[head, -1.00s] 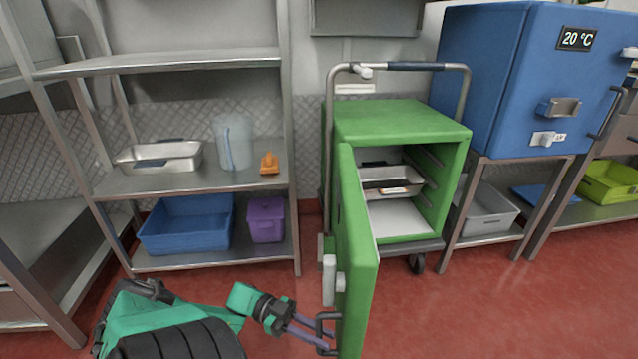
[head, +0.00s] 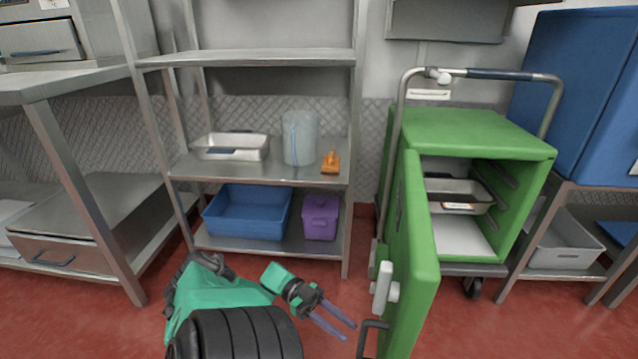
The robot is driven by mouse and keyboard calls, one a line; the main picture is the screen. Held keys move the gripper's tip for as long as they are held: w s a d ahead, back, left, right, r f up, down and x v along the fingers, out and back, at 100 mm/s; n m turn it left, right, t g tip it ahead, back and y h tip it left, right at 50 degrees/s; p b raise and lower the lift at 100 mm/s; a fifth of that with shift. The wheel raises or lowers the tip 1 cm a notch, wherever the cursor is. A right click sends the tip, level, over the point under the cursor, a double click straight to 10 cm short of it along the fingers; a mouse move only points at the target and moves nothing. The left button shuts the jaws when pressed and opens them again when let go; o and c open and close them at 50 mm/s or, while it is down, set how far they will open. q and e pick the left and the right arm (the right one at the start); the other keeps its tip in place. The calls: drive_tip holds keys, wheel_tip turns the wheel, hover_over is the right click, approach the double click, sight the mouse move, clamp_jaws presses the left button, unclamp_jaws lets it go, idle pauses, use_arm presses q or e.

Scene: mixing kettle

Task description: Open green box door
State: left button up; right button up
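The green box (head: 470,133) stands on a wheeled cart at the right in the head view. Its door (head: 410,260) is swung open toward me, and a metal tray (head: 460,195) shows inside. The door has a white latch (head: 384,287) and a dark handle (head: 371,338) on its outer face. My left gripper (head: 336,325) is left of the handle, its two fingers apart with nothing between them. It does not touch the handle. My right gripper is not in view.
A metal shelf (head: 260,58) at the left holds a steel pan (head: 230,147), a clear jug (head: 299,138), a blue bin (head: 247,212) and a purple bin (head: 320,217). A blue cabinet (head: 577,90) stands at the right. Red floor (head: 510,330) is clear in front of the cart.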

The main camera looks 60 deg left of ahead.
use_arm(q)
drive_tip(key=b+v, duration=0.3)
drive_tip(key=v, duration=0.5)
drive_tip(key=shift+s+a, duration=0.2)
drive_tip(key=shift+a, duration=0.15)
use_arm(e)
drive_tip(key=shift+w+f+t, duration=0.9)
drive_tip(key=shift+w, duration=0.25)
